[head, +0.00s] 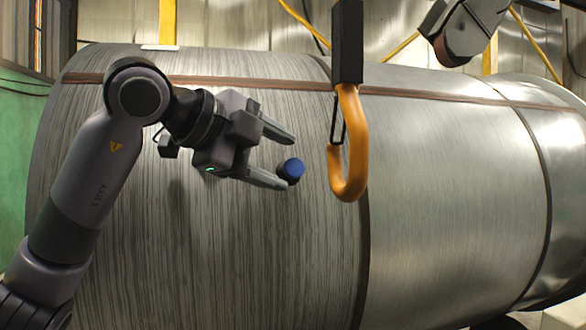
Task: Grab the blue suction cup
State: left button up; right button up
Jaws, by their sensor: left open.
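The blue suction cup (293,168) is a small round blue piece with a dark lower part. It shows in front of the large metal cylinder (450,190), at the tips of my left gripper (290,162). My left gripper is open, its two grey fingers pointing right. The cup overlaps the lower fingertip in the picture and lies below the upper one. I cannot tell whether a finger touches it, nor what the cup is fixed to. My right gripper is not in view.
An orange hook (349,160) hangs from a dark block (347,42) just right of the cup. A dark brown-grey device (465,28) hangs at the upper right. Brown bands cross the cylinder. A green panel (18,145) stands at the left.

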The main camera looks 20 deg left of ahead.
aim_at(287, 163)
pick_arm(q)
jog(key=x, duration=0.4)
jog(key=c, duration=1.1)
